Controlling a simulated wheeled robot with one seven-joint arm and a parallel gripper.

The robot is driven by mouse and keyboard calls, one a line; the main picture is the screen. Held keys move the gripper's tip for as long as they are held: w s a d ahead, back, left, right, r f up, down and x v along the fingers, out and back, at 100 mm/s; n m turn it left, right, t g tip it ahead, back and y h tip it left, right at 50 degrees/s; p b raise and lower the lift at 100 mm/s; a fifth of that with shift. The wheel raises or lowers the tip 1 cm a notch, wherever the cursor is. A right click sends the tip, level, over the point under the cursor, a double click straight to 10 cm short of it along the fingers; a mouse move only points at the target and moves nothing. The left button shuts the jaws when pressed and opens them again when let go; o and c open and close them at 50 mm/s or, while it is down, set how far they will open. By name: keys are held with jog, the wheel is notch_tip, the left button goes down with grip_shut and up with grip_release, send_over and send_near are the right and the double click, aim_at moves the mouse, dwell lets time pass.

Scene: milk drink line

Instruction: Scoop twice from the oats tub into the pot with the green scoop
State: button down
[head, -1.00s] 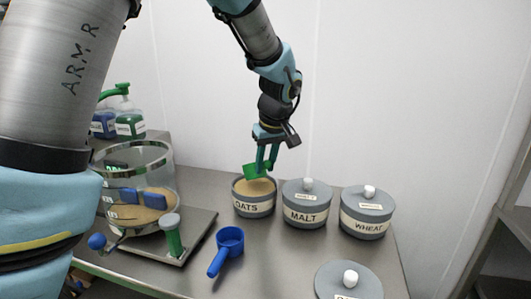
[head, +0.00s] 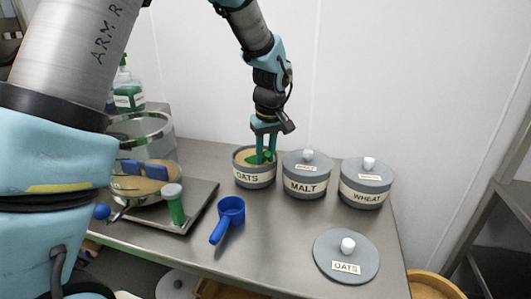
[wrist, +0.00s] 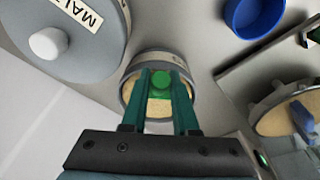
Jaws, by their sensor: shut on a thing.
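The oats tub (head: 254,179) stands open on the table, filled with tan oats. My gripper (head: 265,158) points down into its mouth and is shut on the green scoop (head: 258,157). In the wrist view the scoop (wrist: 160,84) shows between the two fingers over the oats; its bowl is mostly hidden, so I cannot tell how full it is. The clear pot (head: 140,180) stands at the left with tan content inside, partly behind my arm.
The oats lid (head: 346,258) lies near the front right. A blue scoop (head: 230,213) lies in front of the oats tub.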

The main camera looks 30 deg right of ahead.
jog(key=shift+w+r+p, duration=0.2)
jog(key=shift+w+p, duration=0.1)
jog(key=shift+w, duration=0.85)
jog(key=shift+s+f+b, duration=0.1)
jog(key=shift+s+b, duration=0.2)
jog(key=shift+s, duration=0.45)
jog(key=shift+w, duration=0.65)
jog(key=shift+r+p, duration=2.1)
jog(key=shift+r, duration=0.8)
jog(key=shift+f+b, duration=0.1)
jog(key=shift+b, duration=0.4)
jog(key=t+b, duration=0.1)
jog(key=b, duration=0.1)
jog(key=shift+r+t+b, duration=0.3)
jog(key=shift+r+b, duration=0.1)
